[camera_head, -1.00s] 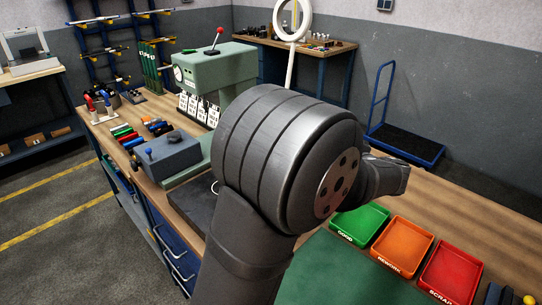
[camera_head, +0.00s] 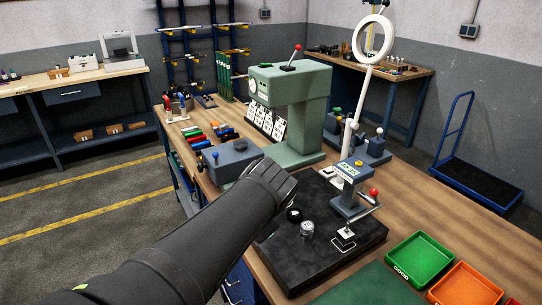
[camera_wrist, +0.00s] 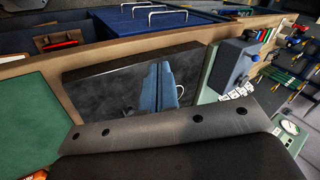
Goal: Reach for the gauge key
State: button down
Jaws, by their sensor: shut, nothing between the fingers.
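I cannot surely pick out the gauge key in either view. A small gauge stand (camera_head: 352,200) with a red knob stands on the dark plate (camera_head: 310,262). A black knob-like piece (camera_head: 294,215) and a silver cylinder (camera_head: 307,230) stand left of it. A small silver piece with a pale square outline (camera_head: 345,241) lies near the stand's foot. In the wrist view my gripper (camera_wrist: 157,68) is shut and empty, its blue-grey fingers together above the dark plate. A pale loop shows right beside the fingers. In the head view my arm hides the gripper.
The green bin (camera_head: 419,259) and orange bin (camera_head: 466,284) stand at the lower right. A green machine (camera_head: 292,92) stands behind the plate, with a grey box (camera_head: 231,160) at its left. Bare wood (camera_head: 430,195) shows right of the plate.

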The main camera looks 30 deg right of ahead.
jog(key=s+a+f+n+g+h, duration=0.1)
jog(key=s+a+f+n+h, duration=0.1)
jog(key=s+a+f+n, duration=0.6)
jog(key=s+a+n, duration=0.1)
jog(key=s+a, duration=0.1)
jog(key=a, duration=0.2)
jog(key=shift+s+f+n+g, duration=0.15)
jog(key=shift+f+n+g, duration=0.15)
jog(key=shift+n, duration=0.1)
